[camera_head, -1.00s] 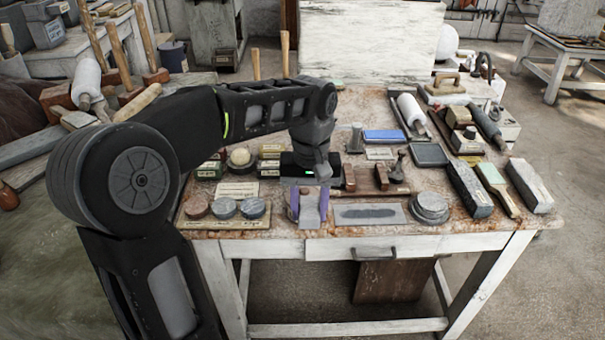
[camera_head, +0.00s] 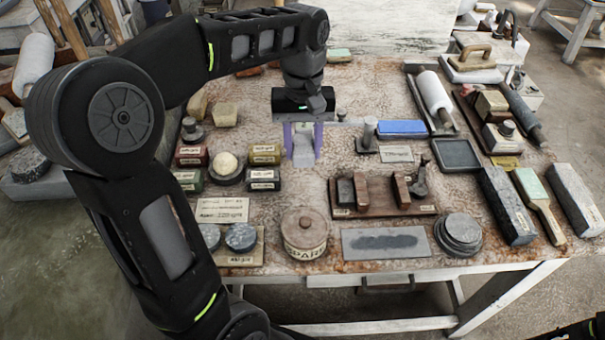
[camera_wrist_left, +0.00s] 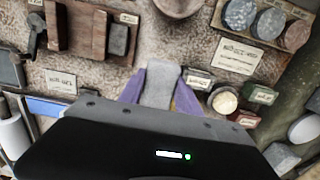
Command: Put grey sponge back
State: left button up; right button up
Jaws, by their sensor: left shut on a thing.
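The grey sponge (camera_head: 303,147) is a pale grey block between the purple fingers of my left gripper (camera_head: 303,143). The gripper is shut on it and holds it over the middle left of the table, beyond the lidded round pot (camera_head: 304,235). In the left wrist view the sponge (camera_wrist_left: 161,84) sits between the fingertips of the left gripper (camera_wrist_left: 160,93). I cannot tell its exact height above the table. My right gripper is out of view; only a dark piece of my own arm shows at the bottom right corner.
Small labelled blocks (camera_head: 263,154) and a round pale sponge in a dish (camera_head: 226,168) stand just left of the gripper. A blue pad (camera_head: 402,128) and a metal stamp (camera_head: 369,137) are to its right. A wooden rack (camera_head: 385,197) stands nearer the front. Bare tabletop lies around the gripper.

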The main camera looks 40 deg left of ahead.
pick_arm(q)
jog(key=shift+s+d, duration=0.1)
jog(key=shift+s, duration=0.05)
send_over(303, 190)
jog(key=shift+f, duration=3.1)
jog(key=shift+f, duration=0.1)
jog(key=shift+f, duration=1.8)
jog(key=shift+f, duration=0.1)
jog(key=o, duration=1.2)
